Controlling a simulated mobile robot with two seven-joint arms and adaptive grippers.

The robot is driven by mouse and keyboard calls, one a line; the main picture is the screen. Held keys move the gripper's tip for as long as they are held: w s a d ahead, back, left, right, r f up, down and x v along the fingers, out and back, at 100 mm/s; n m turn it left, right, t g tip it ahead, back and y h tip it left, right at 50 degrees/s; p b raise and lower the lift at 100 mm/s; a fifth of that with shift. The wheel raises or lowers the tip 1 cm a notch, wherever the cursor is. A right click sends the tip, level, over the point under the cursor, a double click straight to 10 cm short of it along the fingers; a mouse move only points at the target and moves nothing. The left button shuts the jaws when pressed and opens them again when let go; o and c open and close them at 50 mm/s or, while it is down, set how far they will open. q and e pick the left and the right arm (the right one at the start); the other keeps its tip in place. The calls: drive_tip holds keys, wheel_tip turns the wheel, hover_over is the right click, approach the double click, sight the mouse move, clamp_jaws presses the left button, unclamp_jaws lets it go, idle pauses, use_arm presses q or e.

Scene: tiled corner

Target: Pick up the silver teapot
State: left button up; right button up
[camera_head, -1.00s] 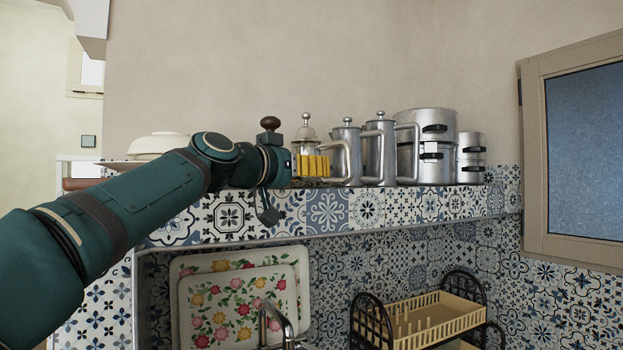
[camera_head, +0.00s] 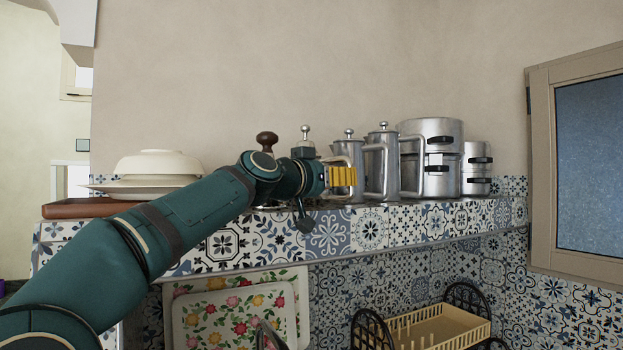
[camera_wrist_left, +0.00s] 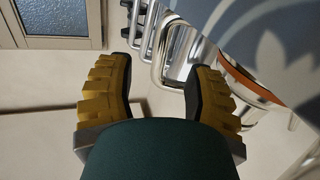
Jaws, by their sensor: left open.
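Two tall silver lidded pots with loop handles stand side by side on the tiled shelf: a nearer one (camera_head: 351,140) and one to its right (camera_head: 382,151). I cannot tell which is named the teapot. My left gripper (camera_head: 345,177) is level with the nearer pot's lower body, on its handle side, and hides part of it. In the left wrist view the gripper (camera_wrist_left: 161,72) is open, with a silver loop handle (camera_wrist_left: 157,72) showing between its yellow fingers. Whether they touch it is unclear. Another knobbed silver vessel (camera_head: 306,131) is mostly hidden behind my arm.
Stacked silver cooking pots (camera_head: 429,135) and smaller ones (camera_head: 477,160) stand to the right. White bowls (camera_head: 158,165) are at the left. Below are a floral tray (camera_head: 215,320) and a dish rack (camera_head: 437,325). The wall is behind; a window (camera_head: 590,165) is at right.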

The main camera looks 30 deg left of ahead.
sight(350, 196)
use_arm(q)
drive_tip(key=shift+w+d+r, duration=0.1)
drive_tip(key=shift+w+d, duration=0.05)
drive_tip(key=shift+w, duration=0.15)
drive_tip(key=p+x, duration=0.3)
drive_tip(key=shift+w+r, duration=0.1)
drive_tip(key=shift+w, duration=0.1)
drive_tip(key=shift+w+d, duration=0.1)
drive_tip(key=shift+w, duration=0.5)
clamp_jaws()
